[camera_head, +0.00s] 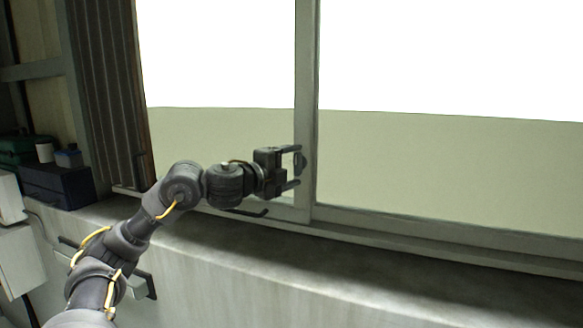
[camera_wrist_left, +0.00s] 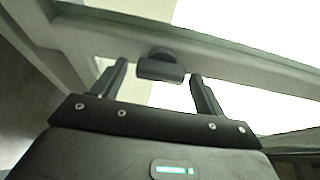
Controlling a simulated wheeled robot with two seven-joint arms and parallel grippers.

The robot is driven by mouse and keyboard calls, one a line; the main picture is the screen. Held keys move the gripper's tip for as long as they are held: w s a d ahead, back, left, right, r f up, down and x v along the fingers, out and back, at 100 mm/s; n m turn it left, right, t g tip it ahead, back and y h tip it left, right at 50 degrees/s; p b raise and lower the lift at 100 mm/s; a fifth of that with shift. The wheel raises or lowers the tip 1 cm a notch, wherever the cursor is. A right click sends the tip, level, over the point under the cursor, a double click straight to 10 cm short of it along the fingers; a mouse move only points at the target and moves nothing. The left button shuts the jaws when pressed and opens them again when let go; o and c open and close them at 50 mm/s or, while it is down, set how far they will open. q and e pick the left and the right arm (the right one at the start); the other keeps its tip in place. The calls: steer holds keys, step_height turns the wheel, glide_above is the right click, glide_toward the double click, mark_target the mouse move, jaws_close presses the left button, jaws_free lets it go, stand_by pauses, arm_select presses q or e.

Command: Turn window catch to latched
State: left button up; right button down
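The window catch (camera_head: 301,163) is a small dark piece on the upright middle bar of the window (camera_head: 306,80). In the left wrist view the catch (camera_wrist_left: 160,68) shows as a dark rounded knob with a short bar, mounted on the pale frame. My left gripper (camera_head: 295,166) is open at the catch. In the left wrist view its two fingers (camera_wrist_left: 160,84) stand apart, one on each side of the catch, with gaps between them and the bar. Whether a finger touches the catch cannot be told. My right gripper is not in view.
A concrete sill (camera_head: 400,262) runs below the window. A dark handle-like bar (camera_head: 247,212) lies low by the frame under my left wrist. A folded dark shutter or curtain (camera_head: 108,90) hangs at the left. Dark boxes (camera_head: 55,186) stand at the far left.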

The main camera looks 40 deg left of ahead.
arm_select(q)
steer(key=shift+o, duration=0.2)
steer(key=shift+s, duration=0.1)
steer(key=s+b, duration=0.7)
steer(key=s, duration=0.3)
steer(key=shift+s+a, duration=0.3)
